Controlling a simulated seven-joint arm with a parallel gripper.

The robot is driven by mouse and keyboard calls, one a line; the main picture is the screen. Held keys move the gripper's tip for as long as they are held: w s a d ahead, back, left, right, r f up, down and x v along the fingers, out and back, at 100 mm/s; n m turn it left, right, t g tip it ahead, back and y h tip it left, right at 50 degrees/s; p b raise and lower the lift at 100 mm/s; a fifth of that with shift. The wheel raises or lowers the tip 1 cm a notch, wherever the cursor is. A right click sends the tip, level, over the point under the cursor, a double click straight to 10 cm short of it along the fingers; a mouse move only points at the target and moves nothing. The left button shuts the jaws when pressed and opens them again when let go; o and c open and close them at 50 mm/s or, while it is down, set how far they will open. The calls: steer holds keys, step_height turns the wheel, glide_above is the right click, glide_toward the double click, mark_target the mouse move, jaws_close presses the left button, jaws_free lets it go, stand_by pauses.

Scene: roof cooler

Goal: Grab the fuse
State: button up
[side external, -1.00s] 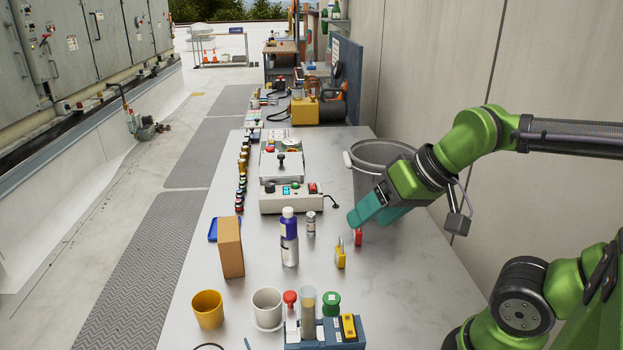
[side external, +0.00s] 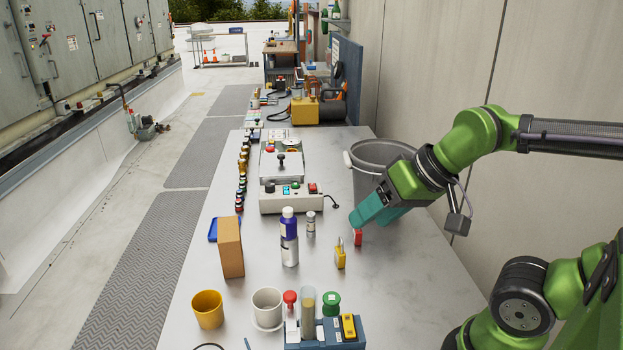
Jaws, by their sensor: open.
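Two things could be the fuse, and I cannot tell which. One is a tan cylinder (side external: 308,312) with pale ends, standing upright at the blue block (side external: 335,340) near the front. The other is a small grey cylinder with a dark band (side external: 311,223), upright right of the purple-and-white bottle. My teal gripper (side external: 367,217) is over the right part of the table, right of the grey cylinder and well behind the tan one. It is open, with nothing seen in it; its fingertips are hard to make out. It is just above a red padlock (side external: 357,238).
A yellow padlock (side external: 340,258), the bottle (side external: 289,240) and a brown box (side external: 230,248) stand mid-table. A yellow cup (side external: 208,310), white cup (side external: 267,305) and green spool (side external: 331,303) are in front. A grey bucket (side external: 368,158) stands behind my gripper. The right front table is clear.

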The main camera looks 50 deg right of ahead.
steer(key=m+g+h, duration=0.2)
steer(key=g+h, duration=0.1)
steer(key=h, duration=0.1)
glide_toward(312, 217)
steer(key=x, duration=0.7)
steer(key=shift+s+f, duration=0.2)
steer(key=shift+f, duration=0.1)
steer(key=x, duration=0.5)
steer(key=shift+w+d+f, duration=0.15)
steer(key=shift+w+d, duration=0.05)
steer(key=shift+w, duration=0.15)
jaws_close()
